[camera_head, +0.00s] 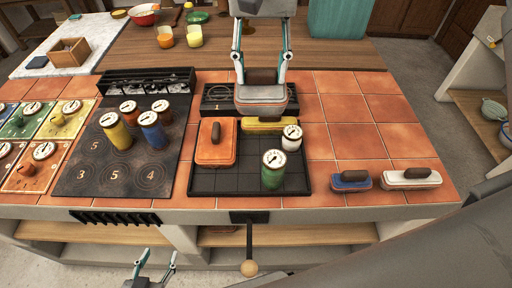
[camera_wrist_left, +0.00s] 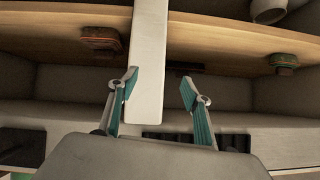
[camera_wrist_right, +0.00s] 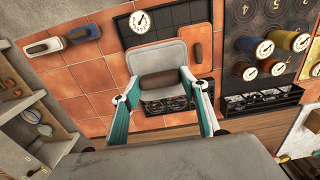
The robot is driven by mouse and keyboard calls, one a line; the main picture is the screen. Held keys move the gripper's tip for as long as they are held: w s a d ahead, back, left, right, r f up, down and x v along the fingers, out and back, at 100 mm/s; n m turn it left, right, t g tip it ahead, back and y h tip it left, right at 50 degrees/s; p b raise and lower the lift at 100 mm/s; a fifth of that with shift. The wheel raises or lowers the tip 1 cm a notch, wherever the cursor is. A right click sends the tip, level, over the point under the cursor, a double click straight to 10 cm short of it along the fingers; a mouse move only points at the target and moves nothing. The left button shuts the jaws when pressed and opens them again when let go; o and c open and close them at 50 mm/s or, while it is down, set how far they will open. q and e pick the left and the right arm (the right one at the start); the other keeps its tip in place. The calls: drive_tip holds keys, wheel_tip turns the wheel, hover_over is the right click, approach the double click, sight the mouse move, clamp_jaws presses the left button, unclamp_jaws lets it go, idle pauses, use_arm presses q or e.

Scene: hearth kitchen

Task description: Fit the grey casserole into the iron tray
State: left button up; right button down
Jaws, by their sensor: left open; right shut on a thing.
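The grey casserole (camera_head: 261,97) has a brown handle and hangs from my right gripper (camera_head: 260,76), which is shut on that handle. It is raised behind the iron tray (camera_head: 226,182), near its back edge. In the right wrist view the grey casserole (camera_wrist_right: 146,60) sits between the fingers of my right gripper (camera_wrist_right: 160,84). The dark tray holds an orange casserole (camera_head: 216,150), a yellow casserole (camera_head: 262,124), a green jar (camera_head: 273,176) and a white-bodied jar (camera_head: 291,142). Its front middle is bare. My left gripper (camera_head: 150,262) is open and empty, low in front of the counter.
A blue casserole (camera_head: 350,185) and a white casserole (camera_head: 411,184) stand on the tiles right of the tray. A dark numbered board (camera_head: 85,178) with several jars lies to the left. A black rack (camera_head: 215,102) sits behind the tray. The tiles at back right are clear.

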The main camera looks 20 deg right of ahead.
use_arm(q)
drive_tip(key=shift+w+a+f+b, duration=0.2)
drive_tip(key=shift+f+b, duration=0.35)
drive_tip(key=shift+b, duration=0.35)
use_arm(e)
drive_tip(key=shift+f, duration=9.7)
drive_tip(key=shift+f, duration=0.15)
drive_tip(key=c, duration=1.2)
unclamp_jaws()
drive_tip(key=shift+o, duration=0.4)
